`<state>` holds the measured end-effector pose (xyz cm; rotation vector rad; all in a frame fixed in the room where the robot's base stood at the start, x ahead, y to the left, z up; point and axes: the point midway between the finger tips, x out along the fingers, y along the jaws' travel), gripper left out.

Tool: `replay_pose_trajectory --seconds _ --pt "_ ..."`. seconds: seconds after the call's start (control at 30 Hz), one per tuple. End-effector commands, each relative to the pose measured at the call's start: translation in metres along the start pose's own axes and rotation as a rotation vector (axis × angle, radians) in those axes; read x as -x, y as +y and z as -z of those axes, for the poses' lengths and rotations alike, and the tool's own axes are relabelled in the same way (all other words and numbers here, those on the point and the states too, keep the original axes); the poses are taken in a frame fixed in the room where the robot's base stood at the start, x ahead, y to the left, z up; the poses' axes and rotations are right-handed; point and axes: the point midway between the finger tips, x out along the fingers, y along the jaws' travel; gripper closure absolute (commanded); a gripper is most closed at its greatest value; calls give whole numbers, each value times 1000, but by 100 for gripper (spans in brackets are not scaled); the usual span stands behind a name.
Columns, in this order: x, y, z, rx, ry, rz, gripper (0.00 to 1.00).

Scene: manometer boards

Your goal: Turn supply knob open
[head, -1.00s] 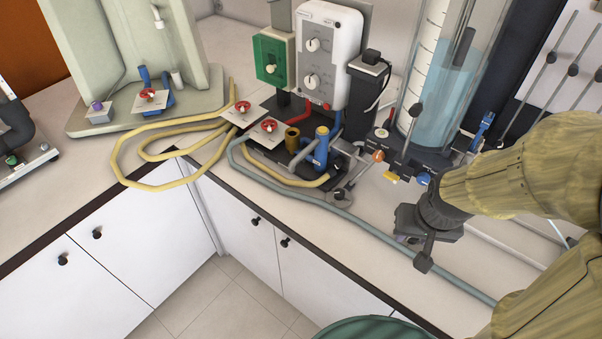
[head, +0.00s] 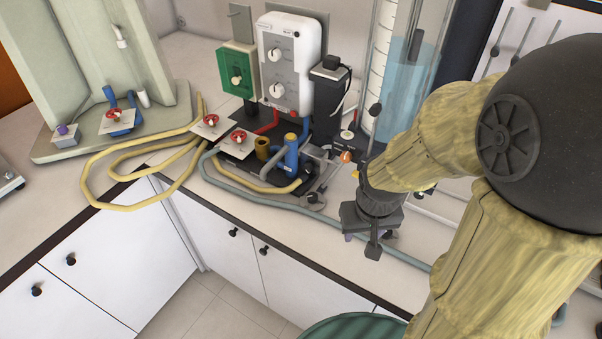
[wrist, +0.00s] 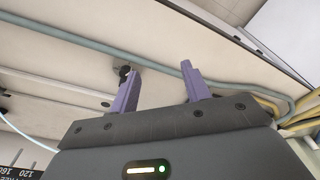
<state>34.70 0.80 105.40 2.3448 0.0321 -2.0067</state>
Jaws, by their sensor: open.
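Red handwheel knobs on white plates sit on the bench in the head view: one at the left board (head: 115,115), and two in the middle, the first (head: 211,121) left of the second (head: 239,137). An orange knob (head: 346,157) is at the foot of the water column. No label shows which is the supply knob. My gripper (head: 370,238) is over the front of the bench, right of these knobs and apart from them. In the wrist view, its two purple fingers (wrist: 156,72) are spread with nothing between them.
A grey-blue hose (head: 330,225) runs along the bench front, and yellow hoses (head: 125,204) loop at the left. A white control box (head: 291,62), a green box (head: 238,72) and the clear water column (head: 398,80) stand behind. A small dark fitting (wrist: 123,72) shows beside my left finger in the wrist view.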

Motion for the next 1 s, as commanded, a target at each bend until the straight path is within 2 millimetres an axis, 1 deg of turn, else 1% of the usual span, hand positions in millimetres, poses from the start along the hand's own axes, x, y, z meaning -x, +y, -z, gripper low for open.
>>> replay_pose_trajectory --seconds 0.1,0.27,0.4,0.53,0.67,0.77,0.87,0.97,1.0 --pt "-10 -13 2 97 -114 -46 53" --pt "-29 -26 4 248 -273 -179 53" --pt "-44 -34 10 384 -370 -346 53" --pt "-55 -43 21 514 -414 -533 53" --pt "-64 -56 37 646 -405 -740 53" --pt "-71 -72 52 751 -358 -907 53" --pt "-76 -93 68 855 -274 -1071 53" --pt "-80 -122 82 962 -151 -1229 53" --pt "-82 -136 87 1004 -92 -1288 53"
